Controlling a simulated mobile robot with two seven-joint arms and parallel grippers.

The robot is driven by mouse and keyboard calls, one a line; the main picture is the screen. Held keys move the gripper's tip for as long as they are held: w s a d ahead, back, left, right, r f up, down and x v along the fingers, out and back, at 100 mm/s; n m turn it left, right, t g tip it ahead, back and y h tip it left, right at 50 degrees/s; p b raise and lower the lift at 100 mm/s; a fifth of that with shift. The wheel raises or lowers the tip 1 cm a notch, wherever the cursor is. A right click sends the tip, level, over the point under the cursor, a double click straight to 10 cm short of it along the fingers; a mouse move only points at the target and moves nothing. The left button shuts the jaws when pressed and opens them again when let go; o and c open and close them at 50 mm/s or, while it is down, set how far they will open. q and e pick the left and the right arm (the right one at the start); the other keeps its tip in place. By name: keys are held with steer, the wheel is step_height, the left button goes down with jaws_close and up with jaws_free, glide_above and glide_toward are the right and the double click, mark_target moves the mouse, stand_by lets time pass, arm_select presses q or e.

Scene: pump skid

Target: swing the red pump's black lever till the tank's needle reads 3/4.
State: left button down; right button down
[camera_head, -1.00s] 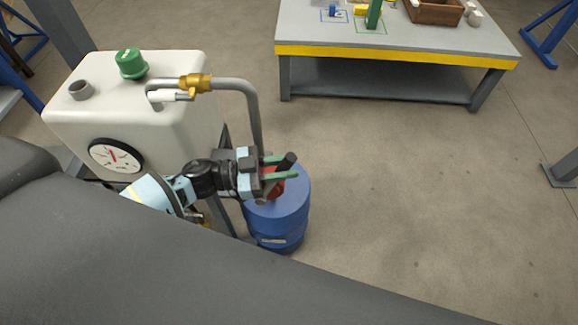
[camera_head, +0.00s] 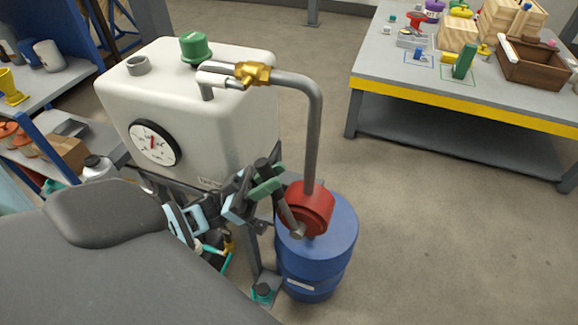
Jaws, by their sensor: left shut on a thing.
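The red pump (camera_head: 312,207) sits on top of the blue drum (camera_head: 322,250). Its black lever (camera_head: 284,209) slants from the pump's front up and left towards the white tank (camera_head: 235,123). My left gripper (camera_head: 266,181) has its green fingers shut around the lever near its upper end. The tank's round gauge (camera_head: 153,143) faces me, with a red needle pointing nearly straight up. Its scale marks are too small to read exactly. My right gripper is out of view.
A grey pipe (camera_head: 315,130) rises from the pump to a brass fitting (camera_head: 253,73) on the tank. A green cap (camera_head: 195,48) is on the tank top. A workbench (camera_head: 470,100) with blocks stands at the back right; the floor before it is clear.

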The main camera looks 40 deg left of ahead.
arm_select(q)
steer(key=shift+s+a+f+t+b, duration=0.15)
steer(key=shift+a+f+t+b, duration=0.1)
steer(key=shift+a+t+b, duration=0.25)
steer(key=c, duration=1.2)
jaws_free()
steer(key=shift+a+n, duration=0.1)
steer(key=shift+n, duration=0.2)
steer(key=shift+b+v, duration=1)
steer(key=shift+v, duration=2.9)
